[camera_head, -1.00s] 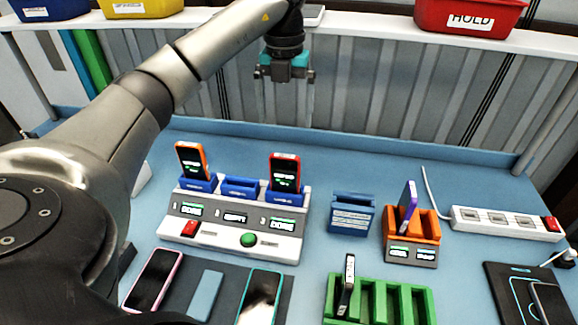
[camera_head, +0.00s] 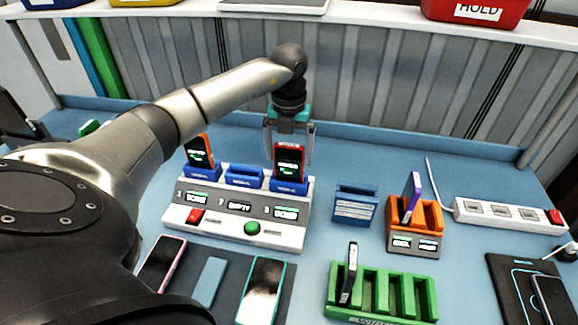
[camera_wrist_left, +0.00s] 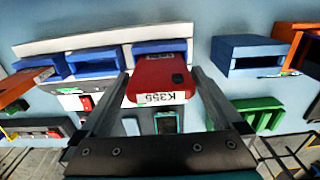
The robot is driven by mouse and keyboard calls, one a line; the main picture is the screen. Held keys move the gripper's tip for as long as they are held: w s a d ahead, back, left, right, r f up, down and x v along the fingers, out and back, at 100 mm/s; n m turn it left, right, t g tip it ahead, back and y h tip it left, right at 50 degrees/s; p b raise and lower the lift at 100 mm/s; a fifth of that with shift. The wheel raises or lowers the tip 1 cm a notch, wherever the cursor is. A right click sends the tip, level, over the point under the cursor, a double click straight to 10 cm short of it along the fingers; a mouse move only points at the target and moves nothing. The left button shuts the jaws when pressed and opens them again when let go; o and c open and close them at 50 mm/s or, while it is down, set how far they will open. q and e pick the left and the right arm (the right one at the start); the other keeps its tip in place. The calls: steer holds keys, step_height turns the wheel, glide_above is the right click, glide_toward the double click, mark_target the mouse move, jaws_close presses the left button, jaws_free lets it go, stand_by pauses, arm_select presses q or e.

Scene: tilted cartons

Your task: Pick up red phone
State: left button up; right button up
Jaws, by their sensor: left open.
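The red phone (camera_head: 289,163) stands upright in the right-hand blue slot of the white charging dock (camera_head: 228,214), screen toward the head camera. In the left wrist view its red back (camera_wrist_left: 158,72) shows, with a white label reading K355. My left gripper (camera_head: 290,146) points down over this phone. Its two fingers are open, one on each side of the phone's upper part. In the left wrist view the left gripper (camera_wrist_left: 160,84) also straddles the phone, with a gap visible on the right side. My right gripper is not in view.
An orange phone (camera_head: 199,150) stands in the dock's left slot; the middle slot is empty. A blue holder (camera_head: 354,205), an orange holder (camera_head: 430,217) with a purple phone, and a green rack (camera_head: 395,297) stand to the right. Several phones lie in front.

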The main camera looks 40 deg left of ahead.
arm_select(q)
steer(key=shift+f, duration=0.9)
steer(key=shift+c, duration=0.2)
steer(key=shift+r, duration=0.1)
steer(key=c, duration=1.2)
